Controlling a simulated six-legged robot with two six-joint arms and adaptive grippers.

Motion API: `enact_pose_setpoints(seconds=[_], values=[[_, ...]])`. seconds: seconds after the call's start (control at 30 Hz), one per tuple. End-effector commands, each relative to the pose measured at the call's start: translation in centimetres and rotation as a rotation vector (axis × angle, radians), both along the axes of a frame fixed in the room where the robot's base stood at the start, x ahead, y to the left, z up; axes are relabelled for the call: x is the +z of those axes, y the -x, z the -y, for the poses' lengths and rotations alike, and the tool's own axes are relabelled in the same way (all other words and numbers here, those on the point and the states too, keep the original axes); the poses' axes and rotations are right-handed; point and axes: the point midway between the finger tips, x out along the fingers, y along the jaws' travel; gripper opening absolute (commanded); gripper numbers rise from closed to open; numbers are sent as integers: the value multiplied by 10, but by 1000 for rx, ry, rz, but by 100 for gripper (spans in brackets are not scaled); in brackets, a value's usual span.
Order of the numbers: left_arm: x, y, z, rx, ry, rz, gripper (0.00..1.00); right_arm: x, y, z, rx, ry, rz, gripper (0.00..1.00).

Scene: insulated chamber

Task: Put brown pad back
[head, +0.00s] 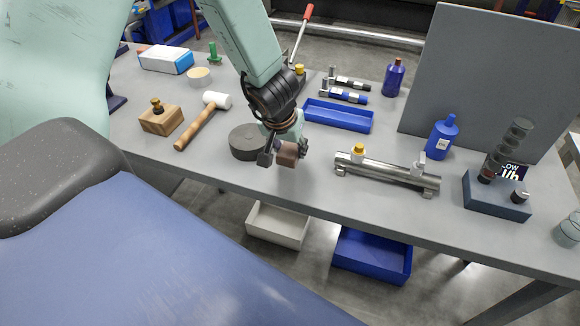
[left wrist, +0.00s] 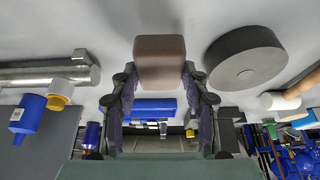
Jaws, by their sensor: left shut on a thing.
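The brown pad (head: 287,153) is a small brown block near the front edge of the grey table in the head view. My left gripper (head: 281,152) is shut on it, with a finger on either side. In the left wrist view the brown pad (left wrist: 160,62) sits between the fingertips of my left gripper (left wrist: 160,82). I cannot tell whether the pad touches the tabletop. My right gripper is not in view.
A dark grey disc (head: 246,142) lies just left of the gripper. A metal cylinder (head: 388,172) lies to the right, and a blue tray (head: 338,116) is behind. A mallet (head: 203,122) lies left. The table's front edge (head: 300,185) is close.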

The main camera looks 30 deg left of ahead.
Motion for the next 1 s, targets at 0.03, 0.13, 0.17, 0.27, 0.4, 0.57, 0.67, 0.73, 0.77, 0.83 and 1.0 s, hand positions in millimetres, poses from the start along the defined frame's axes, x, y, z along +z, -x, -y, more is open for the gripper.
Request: enact_pose_setpoints(seconds=[0.03,0.13,0.17,0.27,0.4,0.57,0.67,0.73,0.77,0.83,1.0], values=[[-3,0,1,-1,-1,1,16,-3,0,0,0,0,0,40],[-7,0,1,-2,-1,1,16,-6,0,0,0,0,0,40],[-9,0,2,-2,-1,0,16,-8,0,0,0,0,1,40],[-19,1,2,-2,-1,0,16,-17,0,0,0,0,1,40],[-35,1,4,-2,-1,-1,16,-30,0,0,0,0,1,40],[-40,1,4,-1,0,0,16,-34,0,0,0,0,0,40],[-38,1,4,-1,0,0,16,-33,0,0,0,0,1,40],[-38,1,4,-1,0,0,16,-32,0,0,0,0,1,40],[-38,1,4,-1,0,0,16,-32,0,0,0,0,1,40],[-40,1,4,-2,-1,0,16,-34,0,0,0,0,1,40],[-43,1,4,-2,-1,0,50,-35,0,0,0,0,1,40]])
